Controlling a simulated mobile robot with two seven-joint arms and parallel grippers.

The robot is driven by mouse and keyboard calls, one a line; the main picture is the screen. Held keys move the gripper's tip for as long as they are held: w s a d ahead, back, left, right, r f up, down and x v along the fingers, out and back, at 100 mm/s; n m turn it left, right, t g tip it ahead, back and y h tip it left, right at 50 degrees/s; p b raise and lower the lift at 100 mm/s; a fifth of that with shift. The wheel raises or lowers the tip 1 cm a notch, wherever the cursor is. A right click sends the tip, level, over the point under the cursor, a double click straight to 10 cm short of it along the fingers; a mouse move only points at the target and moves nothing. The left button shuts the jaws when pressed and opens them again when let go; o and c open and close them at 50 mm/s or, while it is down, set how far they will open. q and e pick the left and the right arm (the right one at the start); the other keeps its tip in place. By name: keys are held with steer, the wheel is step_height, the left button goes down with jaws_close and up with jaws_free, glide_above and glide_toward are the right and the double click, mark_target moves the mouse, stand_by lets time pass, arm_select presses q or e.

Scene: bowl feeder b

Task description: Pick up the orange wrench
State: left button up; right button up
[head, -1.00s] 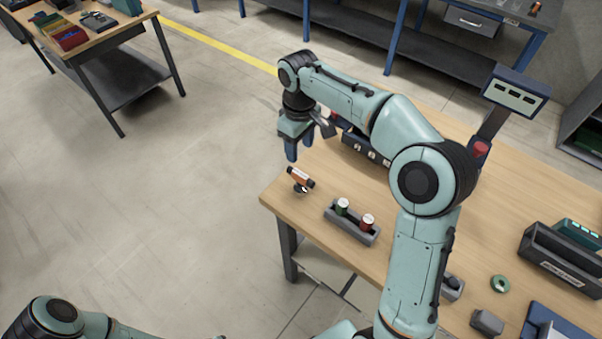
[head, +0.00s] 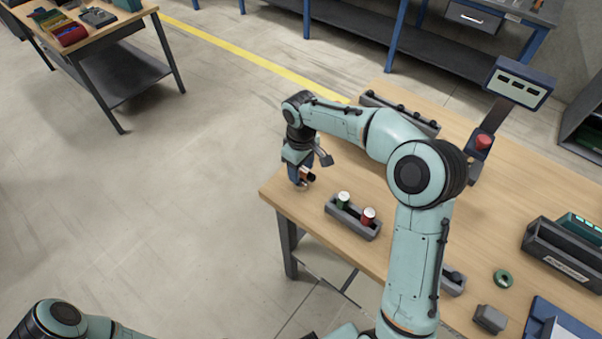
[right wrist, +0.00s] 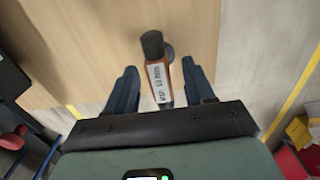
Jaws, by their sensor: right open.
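The orange wrench (head: 308,174) is at the near left corner of the wooden table, mostly hidden by my right gripper (head: 301,180) in the head view. In the right wrist view, the orange wrench (right wrist: 157,76) shows an orange body with a white label and a dark end. There it lies between the two blue fingers of my right gripper (right wrist: 159,70), with a gap on each side. The right gripper is open. Whether the fingers touch the table is hidden. Of my left arm only upper parts show, at the bottom left of the head view; its gripper is out of frame.
A grey holder (head: 340,219) with a green can (head: 343,199) and a red can (head: 368,215) stands close by on the table (head: 300,215). A dark rack (head: 400,110) is at the far edge.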

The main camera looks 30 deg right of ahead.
steer(key=shift+f, duration=0.2)
stand_by(0.5)
jaws_close()
